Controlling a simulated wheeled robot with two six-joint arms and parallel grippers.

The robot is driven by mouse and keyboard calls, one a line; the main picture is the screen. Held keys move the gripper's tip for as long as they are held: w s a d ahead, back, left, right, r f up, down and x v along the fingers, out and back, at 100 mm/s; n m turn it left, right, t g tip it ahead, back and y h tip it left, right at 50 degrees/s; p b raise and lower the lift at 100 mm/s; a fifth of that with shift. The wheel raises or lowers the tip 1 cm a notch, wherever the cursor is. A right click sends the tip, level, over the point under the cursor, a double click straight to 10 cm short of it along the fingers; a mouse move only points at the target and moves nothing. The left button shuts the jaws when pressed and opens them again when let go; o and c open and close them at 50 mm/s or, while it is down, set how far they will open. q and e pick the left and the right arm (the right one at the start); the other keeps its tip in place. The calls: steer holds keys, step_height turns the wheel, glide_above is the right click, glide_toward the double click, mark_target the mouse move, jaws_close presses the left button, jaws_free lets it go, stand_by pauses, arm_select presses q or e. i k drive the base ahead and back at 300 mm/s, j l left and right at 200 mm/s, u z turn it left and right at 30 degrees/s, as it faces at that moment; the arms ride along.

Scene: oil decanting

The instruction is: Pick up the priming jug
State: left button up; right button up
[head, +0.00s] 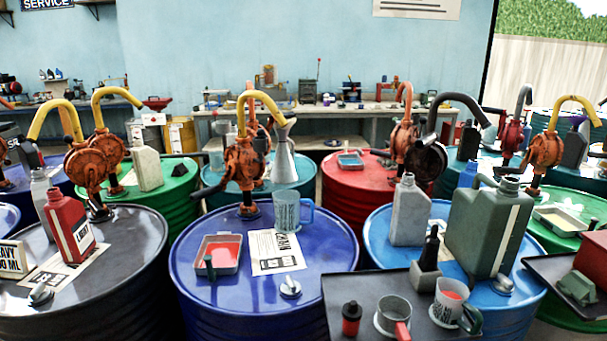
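Several jug-like vessels are in view, and no readable label tells which is the priming jug. A small white jug (449,300) with dark printing and a dark handle holds red liquid; it stands upright on a dark tray (342,289) at the front right. Left of it on the tray is a grey metal cup (394,311) with a red handle. A larger translucent blue-grey measuring jug (288,212) stands on the dark blue drum (205,305) in the centre, beside a hand pump. Neither of my grippers is in view.
A small dark bottle with a red base (351,318) and a black bottle (430,250) crowd the tray. A green-grey canister (486,230) and light grey bottle (409,212) stand behind. The centre drum carries a shallow red-filled tray (218,252), a paper sheet (275,252) and a cap (290,288).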

mark_target(451, 297)
steer(key=i+j+z, duration=0.1)
steer(key=z, duration=0.75)
